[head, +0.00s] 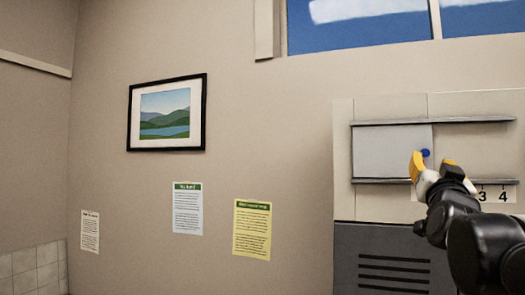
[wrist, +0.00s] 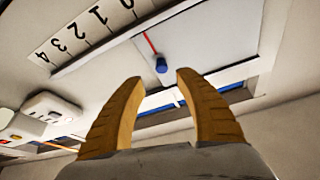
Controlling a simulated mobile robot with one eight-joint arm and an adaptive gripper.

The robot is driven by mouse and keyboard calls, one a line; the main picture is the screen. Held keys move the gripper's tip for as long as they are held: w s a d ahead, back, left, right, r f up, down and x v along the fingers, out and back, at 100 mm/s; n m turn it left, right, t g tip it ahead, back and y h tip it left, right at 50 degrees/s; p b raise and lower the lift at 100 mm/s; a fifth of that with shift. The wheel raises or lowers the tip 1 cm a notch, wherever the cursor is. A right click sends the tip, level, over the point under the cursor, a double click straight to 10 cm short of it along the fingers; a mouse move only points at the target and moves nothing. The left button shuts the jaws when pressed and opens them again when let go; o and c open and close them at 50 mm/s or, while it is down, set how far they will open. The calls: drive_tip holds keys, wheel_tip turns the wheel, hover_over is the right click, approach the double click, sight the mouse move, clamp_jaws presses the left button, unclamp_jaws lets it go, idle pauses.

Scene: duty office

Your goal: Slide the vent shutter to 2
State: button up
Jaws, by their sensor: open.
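The vent shutter (head: 385,152) is a pale flat panel between two horizontal rails, at the left end of its track. Its small blue knob (head: 425,153) sits near the panel's right edge; the knob also shows in the wrist view (wrist: 161,65) with a red pointer line. The number scale (head: 492,196) runs under the lower rail; the wrist view shows 1 to 4 on it (wrist: 70,40). The pointer lies beyond 1, on the side away from 2. My gripper (head: 434,163) is open, its yellow fingers (wrist: 159,77) apart, with the knob just ahead, between the fingertip lines. It holds nothing.
Below the shutter is a dark grey louvred panel (head: 385,270). A framed picture (head: 166,114) and several paper notices hang on the wall to the left. The track to the right of the shutter is clear, with a pale backing.

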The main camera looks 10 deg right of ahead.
sight(426, 154)
drive_tip(key=p+x, duration=0.1)
drive_tip(key=x, duration=0.5)
drive_tip(key=shift+w, duration=0.25)
drive_tip(key=shift+a, duration=0.1)
clamp_jaws()
